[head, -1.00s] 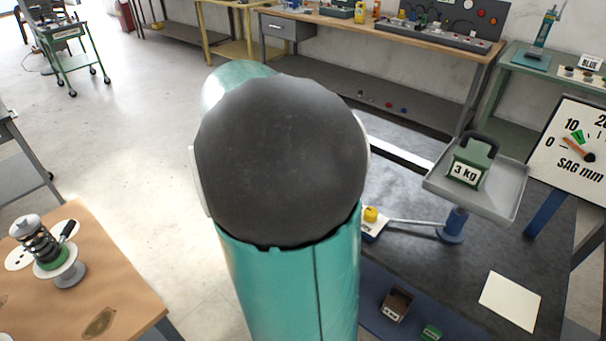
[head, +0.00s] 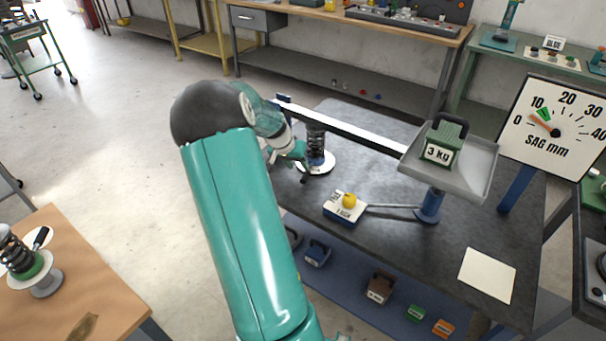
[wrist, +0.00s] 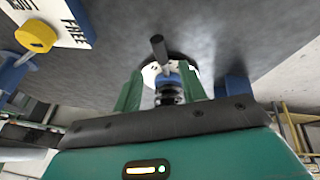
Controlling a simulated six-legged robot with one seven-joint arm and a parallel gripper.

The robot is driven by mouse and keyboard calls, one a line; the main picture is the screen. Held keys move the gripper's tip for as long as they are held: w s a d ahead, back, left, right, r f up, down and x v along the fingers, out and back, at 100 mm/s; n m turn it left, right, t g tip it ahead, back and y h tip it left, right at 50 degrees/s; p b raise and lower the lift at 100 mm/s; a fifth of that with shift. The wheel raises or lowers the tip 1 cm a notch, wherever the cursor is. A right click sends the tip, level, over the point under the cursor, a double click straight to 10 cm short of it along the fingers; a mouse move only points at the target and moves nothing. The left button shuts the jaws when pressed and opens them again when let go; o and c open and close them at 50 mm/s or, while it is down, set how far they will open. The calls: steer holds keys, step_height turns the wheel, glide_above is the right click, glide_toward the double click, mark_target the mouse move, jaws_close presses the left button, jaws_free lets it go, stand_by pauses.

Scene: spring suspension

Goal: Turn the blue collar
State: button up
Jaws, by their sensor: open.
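The blue collar (head: 316,158) sits low on a dark upright spring on the dark table, above a round white base (head: 325,168). In the wrist view the blue collar (wrist: 163,78) shows between my fingers, with a dark rod (wrist: 158,47) sticking out beside it toward the camera. My gripper (head: 303,153) is beside the spring on its left. In the wrist view my gripper (wrist: 163,74) has its two green fingers apart, one on each side of the collar and spring. I cannot tell whether they touch it.
A balance beam (head: 350,128) runs over the spring to a grey tray (head: 480,165) holding a green 3 kg weight (head: 440,143). A block with a yellow knob (head: 349,200) stands in front. The sag dial (head: 553,120) is at right. Weights lie on the lower shelf.

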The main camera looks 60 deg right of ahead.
mark_target(304, 175)
steer(key=x, duration=0.7)
steer(key=shift+f, duration=0.1)
jaws_close()
